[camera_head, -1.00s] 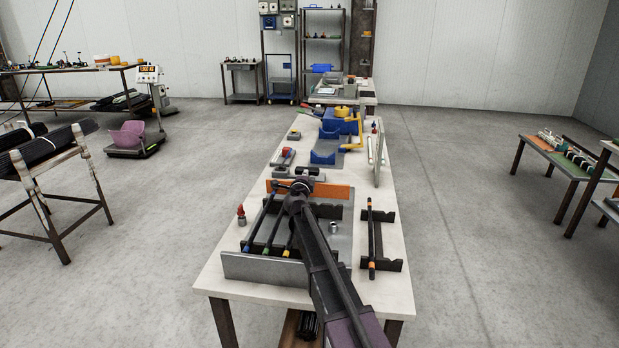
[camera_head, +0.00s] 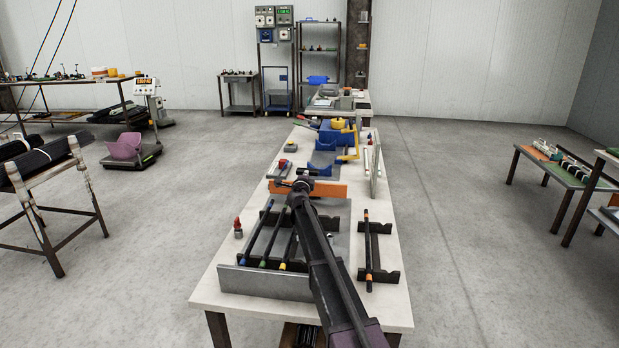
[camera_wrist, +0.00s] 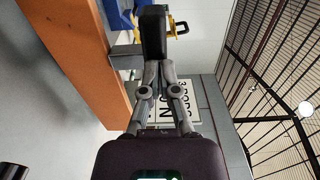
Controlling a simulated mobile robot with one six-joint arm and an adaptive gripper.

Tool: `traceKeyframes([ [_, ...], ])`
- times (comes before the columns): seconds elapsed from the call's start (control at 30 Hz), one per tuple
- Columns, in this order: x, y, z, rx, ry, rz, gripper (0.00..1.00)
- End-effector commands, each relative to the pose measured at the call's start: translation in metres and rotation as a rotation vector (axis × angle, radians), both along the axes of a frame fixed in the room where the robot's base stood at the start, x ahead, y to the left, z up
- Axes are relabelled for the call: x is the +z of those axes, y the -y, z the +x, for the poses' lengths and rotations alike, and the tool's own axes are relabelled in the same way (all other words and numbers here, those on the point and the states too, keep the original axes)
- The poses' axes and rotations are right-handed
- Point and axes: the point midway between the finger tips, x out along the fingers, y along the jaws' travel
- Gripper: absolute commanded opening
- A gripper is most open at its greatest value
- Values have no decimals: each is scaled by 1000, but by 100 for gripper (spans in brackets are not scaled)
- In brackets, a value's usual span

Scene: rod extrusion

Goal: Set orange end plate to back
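The orange end plate (camera_head: 333,190) stands upright across the far end of the grey fixture (camera_head: 265,283) on the workbench. In the wrist view, the orange plate (camera_wrist: 72,50) runs diagonally along the left, close to my gripper.
Several black rods with coloured ends (camera_head: 262,232) lie on supports in the fixture. Another rod (camera_head: 367,245) rests on a dark rack at the right. A red-tipped item (camera_head: 238,228) stands at the left. Blue holders (camera_head: 323,160) stand farther back.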

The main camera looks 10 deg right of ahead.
Motion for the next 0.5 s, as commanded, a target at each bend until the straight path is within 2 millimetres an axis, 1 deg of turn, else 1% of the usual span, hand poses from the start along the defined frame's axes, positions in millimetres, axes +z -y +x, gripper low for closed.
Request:
traceKeyframes([
  [0.13, 0, 0, 1, -1, 0, -1, 0],
  [0.27, 0, -1, -5, -1, 0, -1, 0],
  [0.5, 0, -8, -25, -1, 1, 0, 0],
])
